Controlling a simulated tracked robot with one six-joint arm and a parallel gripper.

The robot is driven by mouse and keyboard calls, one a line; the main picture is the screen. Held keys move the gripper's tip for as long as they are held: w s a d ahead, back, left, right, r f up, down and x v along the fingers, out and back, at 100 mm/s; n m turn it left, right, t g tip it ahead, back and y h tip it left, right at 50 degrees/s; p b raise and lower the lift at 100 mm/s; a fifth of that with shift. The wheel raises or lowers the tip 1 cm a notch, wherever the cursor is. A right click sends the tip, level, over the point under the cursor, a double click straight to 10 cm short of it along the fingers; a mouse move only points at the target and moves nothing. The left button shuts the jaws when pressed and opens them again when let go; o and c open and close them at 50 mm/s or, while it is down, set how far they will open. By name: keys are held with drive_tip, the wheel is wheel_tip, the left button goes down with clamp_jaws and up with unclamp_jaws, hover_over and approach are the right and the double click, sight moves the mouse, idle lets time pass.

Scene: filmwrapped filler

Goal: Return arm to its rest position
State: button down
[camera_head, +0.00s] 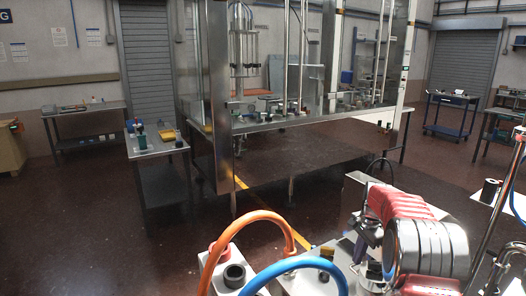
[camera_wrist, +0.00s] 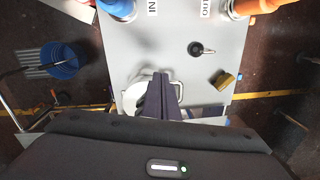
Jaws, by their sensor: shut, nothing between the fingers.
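My gripper (camera_wrist: 162,80) shows in the wrist view as a dark pair of fingers, close together and with nothing between them. It points over a light grey plate (camera_wrist: 160,45), in front of a white round part (camera_wrist: 134,96) partly hidden by the fingers. My dark wrist housing with a small green light fills the bottom of that view. In the head view, red and silver parts at the lower right look like my arm, folded close to the body. I cannot make out the fingertips clearly there.
On the plate lie a small black ring-shaped part (camera_wrist: 196,48) and a yellowish block (camera_wrist: 226,80). A blue round container (camera_wrist: 60,60) is at the left. In the head view, a steel-framed machine (camera_head: 290,115) stands ahead, with a side bench (camera_head: 157,149) at left. The left floor is open.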

drive_tip(key=s+a+r+n+t, duration=0.1)
drive_tip(key=s+a+r+n, duration=0.3)
drive_tip(key=s, duration=0.9)
drive_tip(key=s+a+r+n+t, duration=0.2)
drive_tip(key=s+a+r+n, duration=0.3)
drive_tip(key=s, duration=0.9)
drive_tip(key=s+a+r+n+t, duration=0.1)
drive_tip(key=s+a+r+n, duration=0.4)
drive_tip(key=s, duration=0.9)
drive_tip(key=a+r, duration=0.3)
drive_tip(key=r, duration=0.1)
drive_tip(key=shift+s+t+h, duration=0.25)
drive_tip(key=shift+t+h, duration=0.05)
drive_tip(key=shift+t, duration=0.1)
